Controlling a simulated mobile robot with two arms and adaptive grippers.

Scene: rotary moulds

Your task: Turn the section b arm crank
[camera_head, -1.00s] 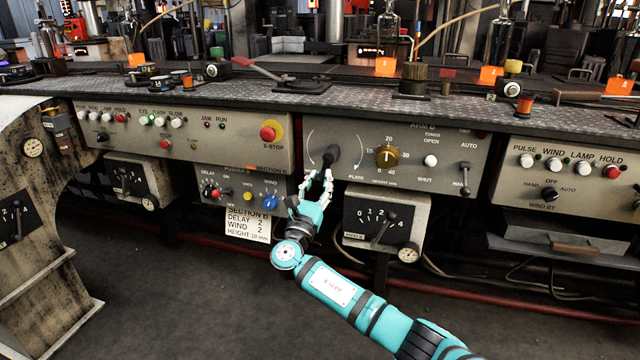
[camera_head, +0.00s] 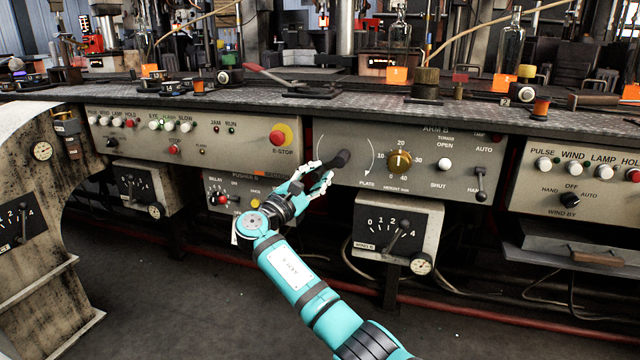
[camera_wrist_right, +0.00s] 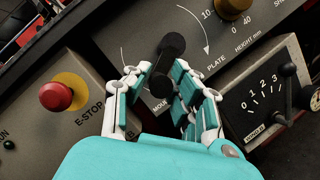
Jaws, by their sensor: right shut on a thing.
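The black arm crank (camera_head: 342,157) sits at the left of the panel marked ARM B (camera_head: 430,160), beside a curved arrow. In the right wrist view the crank (camera_wrist_right: 171,48) points down and slightly left from its hub. My right gripper (camera_head: 322,178) is at the crank's lower end, its white and teal fingers on both sides of the handle. In the right wrist view my right gripper (camera_wrist_right: 160,85) is shut on the crank's handle; the fingers partly hide that end. My left gripper is not in view.
Left of the crank is a red E-STOP button (camera_head: 278,137). Right of it are a brown height dial (camera_head: 399,161), a white button (camera_head: 444,164) and a lever (camera_head: 480,184). A gauge box (camera_head: 398,225) hangs below. The floor in front is open.

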